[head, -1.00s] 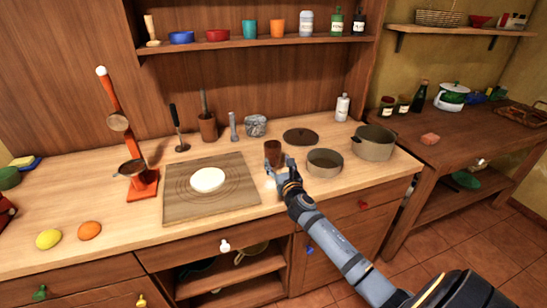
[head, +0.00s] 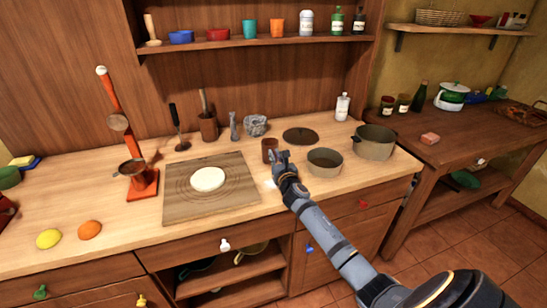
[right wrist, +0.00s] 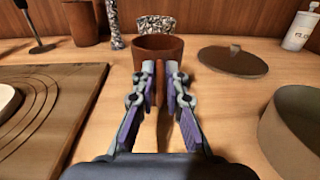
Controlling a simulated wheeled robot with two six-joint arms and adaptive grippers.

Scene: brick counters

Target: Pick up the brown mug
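The brown mug (head: 269,148) is upright by the right edge of the wooden board, left of the grey pot. In the right wrist view the mug (right wrist: 158,47) is straight ahead, with its handle toward me. My right gripper (head: 280,156) is at the mug's near right side. In the right wrist view its fingertips (right wrist: 160,72) stand close on both sides of the handle and look shut on it. I cannot tell whether the mug's base is off the counter. My left gripper is not in view.
A small grey pot (head: 325,162) stands close right of my right gripper. A dark lid (head: 300,135) lies behind it, and a larger pot (head: 374,142) stands further right. The wooden board (head: 237,188) with a white round piece (head: 208,179) is to the left. A stone-patterned container (head: 255,125) stands behind the mug.

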